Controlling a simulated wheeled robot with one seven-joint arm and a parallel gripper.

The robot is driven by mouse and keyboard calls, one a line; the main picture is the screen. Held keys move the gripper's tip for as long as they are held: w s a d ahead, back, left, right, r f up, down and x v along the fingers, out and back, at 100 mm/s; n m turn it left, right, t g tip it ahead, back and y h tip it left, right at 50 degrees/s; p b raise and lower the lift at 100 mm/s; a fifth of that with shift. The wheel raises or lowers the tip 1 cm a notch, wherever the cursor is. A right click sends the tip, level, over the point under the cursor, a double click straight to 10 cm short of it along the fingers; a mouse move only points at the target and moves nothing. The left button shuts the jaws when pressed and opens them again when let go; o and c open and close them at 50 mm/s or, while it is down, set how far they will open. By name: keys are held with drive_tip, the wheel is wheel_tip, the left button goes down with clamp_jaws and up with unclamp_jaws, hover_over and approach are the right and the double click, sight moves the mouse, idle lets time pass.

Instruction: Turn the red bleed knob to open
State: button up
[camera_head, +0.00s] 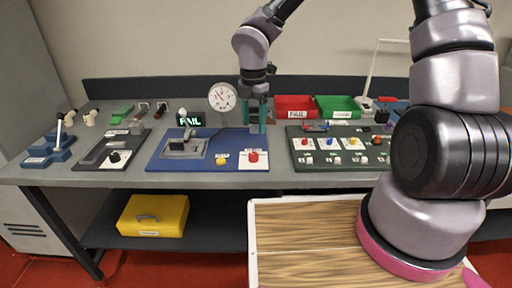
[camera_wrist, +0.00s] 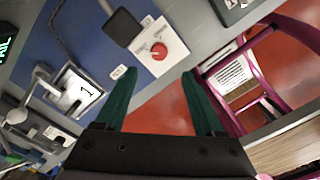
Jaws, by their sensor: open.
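The red knob (camera_head: 253,155) sits near the right front of the blue board (camera_head: 200,137). In the wrist view the red knob (camera_wrist: 158,51) is round and stands on a white plate with small labels, which are too small to read. My gripper (camera_head: 256,120) has green fingers and is above the back right part of the board, apart from the knob. In the wrist view my gripper (camera_wrist: 158,73) is open and empty, with the knob beyond the fingertips. The knob's turned position cannot be told.
A yellow knob (camera_head: 221,160) is left of the red one. A clamp-like device (camera_head: 184,146), a round gauge (camera_head: 222,97) and a lit FAIL display (camera_head: 190,119) are nearby. A panel of coloured knobs (camera_head: 335,160) is to the right; red (camera_head: 296,103) and green (camera_head: 338,104) bins stand behind.

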sight(253, 154)
wheel_tip(253, 154, down, 11)
drive_tip(key=shift+a+r, duration=0.1)
idle(0.4)
clamp_jaws()
